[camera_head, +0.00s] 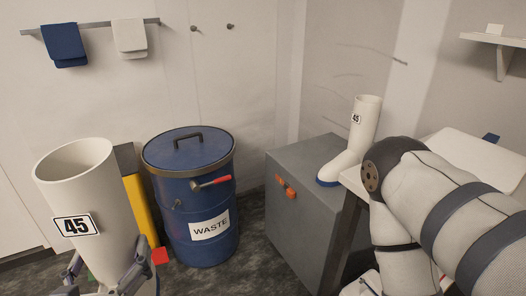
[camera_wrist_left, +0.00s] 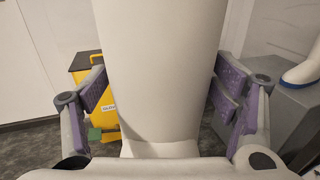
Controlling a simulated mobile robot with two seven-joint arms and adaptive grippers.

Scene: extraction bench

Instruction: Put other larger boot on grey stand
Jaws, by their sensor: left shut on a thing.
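A tall white boot (camera_head: 85,190) with a black-on-white "45" label is held upright at the lower left of the head view. My left gripper (camera_head: 103,277) is shut on its shaft, with a finger on either side. In the left wrist view the boot's shaft (camera_wrist_left: 157,70) fills the middle between the purple-padded fingers; its foot is mostly hidden. The grey stand (camera_head: 312,225) is a box right of centre. Another white boot (camera_head: 364,122), also labelled "45" and with a blue sole, stands upright on it. My right gripper is not in view.
A blue waste drum (camera_head: 207,215) with a red-handled tool on it stands between the held boot and the stand. A yellow bin (camera_head: 136,205) is behind the held boot. The stand's top left of the standing boot (camera_head: 300,155) is bare. My right arm covers the right side.

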